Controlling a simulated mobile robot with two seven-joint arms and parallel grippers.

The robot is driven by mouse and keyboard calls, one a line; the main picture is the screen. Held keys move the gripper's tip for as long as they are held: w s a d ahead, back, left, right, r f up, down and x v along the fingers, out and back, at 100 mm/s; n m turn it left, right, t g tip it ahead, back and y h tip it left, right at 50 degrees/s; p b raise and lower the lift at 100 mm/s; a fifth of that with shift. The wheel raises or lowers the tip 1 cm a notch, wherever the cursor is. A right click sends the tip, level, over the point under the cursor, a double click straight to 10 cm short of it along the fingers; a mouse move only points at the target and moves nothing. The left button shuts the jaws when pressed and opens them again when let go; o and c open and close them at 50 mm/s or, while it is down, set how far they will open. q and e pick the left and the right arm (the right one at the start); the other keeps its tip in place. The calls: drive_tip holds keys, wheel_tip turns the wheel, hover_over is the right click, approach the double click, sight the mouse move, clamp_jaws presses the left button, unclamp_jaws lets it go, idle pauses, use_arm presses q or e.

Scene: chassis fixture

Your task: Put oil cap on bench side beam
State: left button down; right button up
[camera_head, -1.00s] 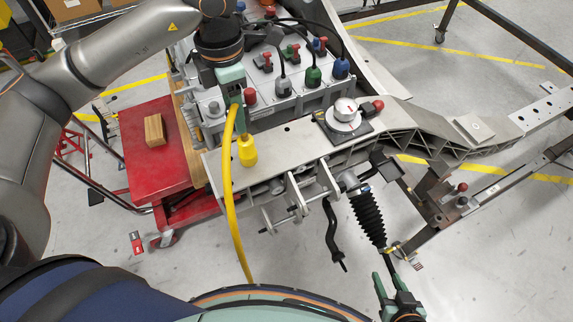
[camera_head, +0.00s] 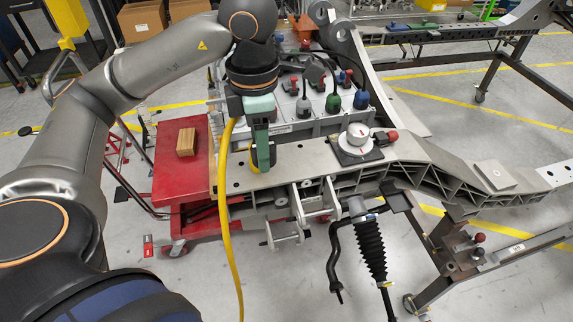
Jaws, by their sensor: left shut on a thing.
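My left gripper (camera_head: 262,152), with green fingers, points down over the left end of the grey side beam (camera_head: 300,162). It is shut on a yellow cap (camera_head: 252,160), which I take for the oil cap. The fingers hide most of the cap; only a yellow edge shows to their left. The cap is at the beam's top surface, but I cannot tell whether it touches it. A yellow hose (camera_head: 226,190) hangs down just left of the gripper. My right gripper is out of view.
A white round dial with a red knob (camera_head: 356,140) sits on the beam to the right. Black, green and blue plugs (camera_head: 333,101) stand behind. A red cart (camera_head: 183,180) with a wooden block (camera_head: 186,141) is at the left. A black bellows rod (camera_head: 370,245) hangs in front.

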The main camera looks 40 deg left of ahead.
use_arm(q)
drive_tip(key=w+a+f, duration=0.2)
drive_tip(key=w+f, duration=0.2)
drive_tip(key=w, duration=0.5)
hover_over(293, 161)
drive_tip(key=f, duration=0.5)
drive_tip(key=shift+s, duration=0.3)
drive_tip(key=shift+w+f, duration=0.3)
drive_tip(key=shift+f, duration=1.7)
drive_tip(key=shift+f, duration=0.15)
drive_tip(key=shift+c, duration=1.5)
unclamp_jaws()
